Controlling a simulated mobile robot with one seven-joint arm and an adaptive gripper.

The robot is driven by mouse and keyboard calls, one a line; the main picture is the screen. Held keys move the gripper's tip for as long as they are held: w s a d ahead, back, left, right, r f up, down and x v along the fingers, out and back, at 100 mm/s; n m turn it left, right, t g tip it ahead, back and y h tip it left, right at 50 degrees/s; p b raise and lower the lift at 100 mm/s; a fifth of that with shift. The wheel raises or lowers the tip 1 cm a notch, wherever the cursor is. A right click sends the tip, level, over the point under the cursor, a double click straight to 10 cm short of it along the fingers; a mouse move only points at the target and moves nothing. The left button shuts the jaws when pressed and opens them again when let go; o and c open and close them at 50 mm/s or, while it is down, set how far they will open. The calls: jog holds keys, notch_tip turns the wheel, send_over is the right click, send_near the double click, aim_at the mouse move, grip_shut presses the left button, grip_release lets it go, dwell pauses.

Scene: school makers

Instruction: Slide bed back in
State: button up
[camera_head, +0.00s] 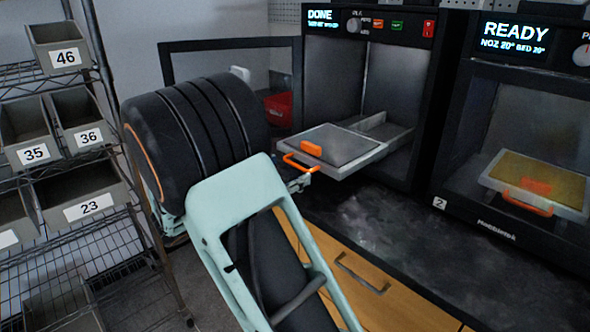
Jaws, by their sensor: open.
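The print bed (345,146) is a grey plate on a light tray, sticking partly out of the left printer (440,75). An orange handle (300,166) is on its front edge, and an orange block (311,149) sits on top near that edge. My gripper (302,182) shows only as a small metal part just below and in front of the handle; my arm hides the rest. It looks empty, and I cannot tell if it touches the handle. The printer's display (320,15) reads DONE.
The printer's door (220,46) is swung open to the left, behind my arm. A second printer (450,150), marked READY, is closed at right with its bed inside. The dark counter (400,215) in front is clear. A rack of numbered bins (62,47) stands at left.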

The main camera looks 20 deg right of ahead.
aim_at(356, 134)
jog(key=shift+x, duration=1.8)
jog(key=c, duration=1.4)
jog(key=shift+w+d+r, duration=0.1)
jog(key=shift+w+d, duration=0.05)
jog(key=shift+d, duration=0.4)
jog(key=p+x, duration=0.2)
jog(key=x, duration=1.9)
jog(key=shift+w+d+p, duration=0.1)
jog(key=shift+d+p, duration=0.2)
jog(key=shift+p, duration=0.1)
jog(key=shift+d, duration=0.2)
jog(key=shift+r, duration=0.1)
jog(key=shift+d, duration=0.1)
